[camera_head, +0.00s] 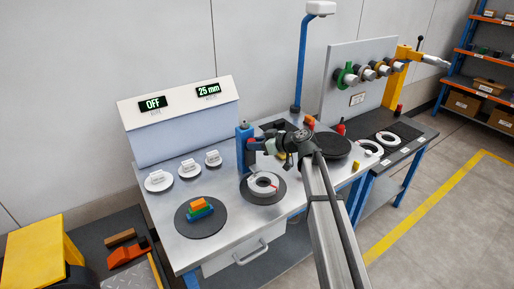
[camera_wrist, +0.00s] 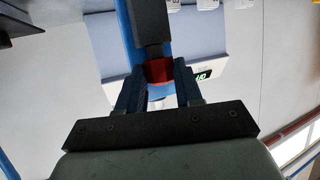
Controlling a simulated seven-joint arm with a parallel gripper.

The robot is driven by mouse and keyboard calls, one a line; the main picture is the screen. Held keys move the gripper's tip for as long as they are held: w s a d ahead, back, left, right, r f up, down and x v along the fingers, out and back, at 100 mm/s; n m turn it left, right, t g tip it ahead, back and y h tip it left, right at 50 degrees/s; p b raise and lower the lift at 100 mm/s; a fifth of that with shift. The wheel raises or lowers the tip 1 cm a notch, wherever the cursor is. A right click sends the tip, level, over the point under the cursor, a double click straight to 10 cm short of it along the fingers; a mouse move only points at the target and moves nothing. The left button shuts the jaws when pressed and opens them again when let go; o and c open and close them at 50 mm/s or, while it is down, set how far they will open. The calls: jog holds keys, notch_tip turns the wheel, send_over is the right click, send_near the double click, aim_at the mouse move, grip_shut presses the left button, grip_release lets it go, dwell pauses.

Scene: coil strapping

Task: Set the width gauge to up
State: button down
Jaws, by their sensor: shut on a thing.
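The blue upright post (camera_head: 243,158) with a dark top stands at the back of the bench, just right of the display panel. I take it to be the width gauge. In the wrist view it shows as a blue bar with a dark block (camera_wrist: 150,22) and a red piece (camera_wrist: 158,71). My gripper (camera_head: 255,145) is at the post's upper part. In the wrist view, my gripper's fingers (camera_wrist: 160,84) are closed on either side of the red piece. The head view shows this contact only small and partly covered by the wrist.
The display panel (camera_head: 180,120) reads OFF and 25 mm. A white ring (camera_head: 263,185) lies on a dark disc below my gripper. Coloured blocks (camera_head: 199,208) sit on another disc, with small white labelled items (camera_head: 158,180) behind. A tall blue pole (camera_head: 301,60) stands behind my arm.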

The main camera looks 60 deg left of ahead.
notch_tip(320, 180, up, 4)
jog(key=shift+f, duration=0.1)
jog(key=c, duration=0.7)
grip_release()
jog(key=shift+c, duration=0.2)
jog(key=v, duration=1.4)
jog(key=shift+a+f, duration=0.1)
